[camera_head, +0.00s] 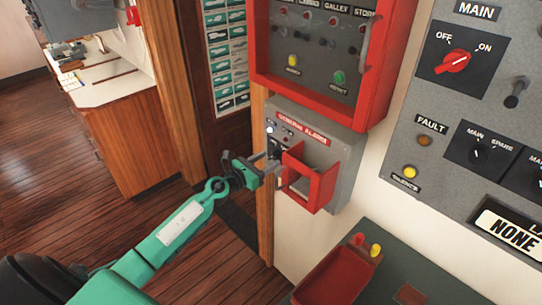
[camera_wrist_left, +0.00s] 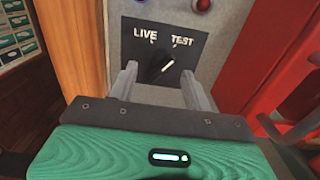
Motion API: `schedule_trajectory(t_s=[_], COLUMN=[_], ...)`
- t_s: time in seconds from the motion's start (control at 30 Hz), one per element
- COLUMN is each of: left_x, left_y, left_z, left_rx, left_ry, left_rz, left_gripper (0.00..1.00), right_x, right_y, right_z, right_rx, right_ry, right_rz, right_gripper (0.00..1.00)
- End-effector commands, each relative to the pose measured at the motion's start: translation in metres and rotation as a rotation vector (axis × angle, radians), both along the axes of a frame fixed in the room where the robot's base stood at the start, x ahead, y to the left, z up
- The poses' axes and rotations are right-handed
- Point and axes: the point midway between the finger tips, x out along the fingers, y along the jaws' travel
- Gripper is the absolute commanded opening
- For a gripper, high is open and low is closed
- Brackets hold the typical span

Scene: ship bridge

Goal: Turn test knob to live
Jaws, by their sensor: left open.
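The test knob (camera_wrist_left: 161,68) is a dark knob on a black plate marked LIVE at left and TEST at right. Its white line points up and right, toward TEST. The plate is on the grey general alarm box (camera_head: 345,150) on the wall. My left gripper (camera_head: 274,160) is at the front of this box and hides the knob in the head view. In the left wrist view its two fingers (camera_wrist_left: 158,76) are apart, one on each side of the knob. I cannot tell whether they touch it. My right gripper is in neither view.
A red guard frame (camera_head: 322,190) sticks out of the box just right of my left gripper. A red-framed alarm panel (camera_head: 318,75) is above, and a grey switch panel (camera_head: 440,110) is at right. A red tray (camera_head: 335,277) lies below. Open wooden floor (camera_head: 150,225) is at left.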

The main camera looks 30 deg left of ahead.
Motion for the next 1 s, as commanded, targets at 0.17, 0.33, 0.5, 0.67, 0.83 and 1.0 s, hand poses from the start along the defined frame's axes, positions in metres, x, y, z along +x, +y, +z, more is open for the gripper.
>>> schedule_trajectory(t_s=[0.17,0.33,0.5,0.67,0.83,1.0], left_x=[0.017,0.023,0.023,0.023,0.023,0.023], left_y=[-0.005,-0.008,-0.008,-0.008,-0.008,-0.008], left_z=[0.0,0.0,0.0,0.0,0.0,0.0], left_rx=[-0.002,-0.001,-0.001,-0.001,-0.001,-0.008], left_ry=[0.0,0.0,0.0,0.0,0.0,0.003], left_rz=[0.002,0.0,0.0,0.001,0.001,0.001], left_gripper=[0.5,0.5,0.5,0.34,0.05,0.05], right_x=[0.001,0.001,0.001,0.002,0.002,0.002], right_y=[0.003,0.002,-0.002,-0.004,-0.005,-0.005], right_z=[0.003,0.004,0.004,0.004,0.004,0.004], right_rx=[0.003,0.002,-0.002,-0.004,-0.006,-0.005], right_ry=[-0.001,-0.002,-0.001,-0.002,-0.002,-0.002], right_rz=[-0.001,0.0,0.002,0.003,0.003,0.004], right_gripper=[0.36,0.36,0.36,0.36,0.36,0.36])
